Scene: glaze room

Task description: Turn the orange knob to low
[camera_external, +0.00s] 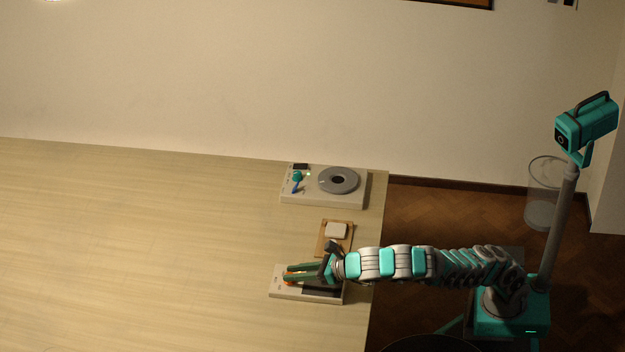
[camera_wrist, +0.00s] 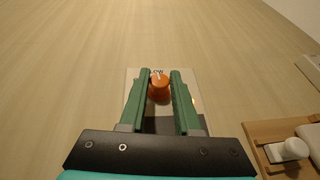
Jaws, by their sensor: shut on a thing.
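The orange knob (camera_wrist: 158,88) stands on a pale control panel (camera_wrist: 132,80) and sits between the two green fingers of my gripper (camera_wrist: 160,80) in the wrist view. My gripper is shut on the knob. A white pointer mark shows on the knob's top, and part of a printed label shows on the panel just beyond it. In the external view the panel (camera_external: 279,294) lies near the table's right edge, with my gripper (camera_external: 286,273) over it. The fingers cover most of the knob there. The remaining labels are hidden or too small to read.
A wooden board (camera_external: 324,245) with a white block (camera_external: 336,230) lies just behind the panel. Farther back stands a device (camera_external: 300,198) with a grey disc, a teal knob and a blue lever. The table (camera_external: 130,240) is clear to the left.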

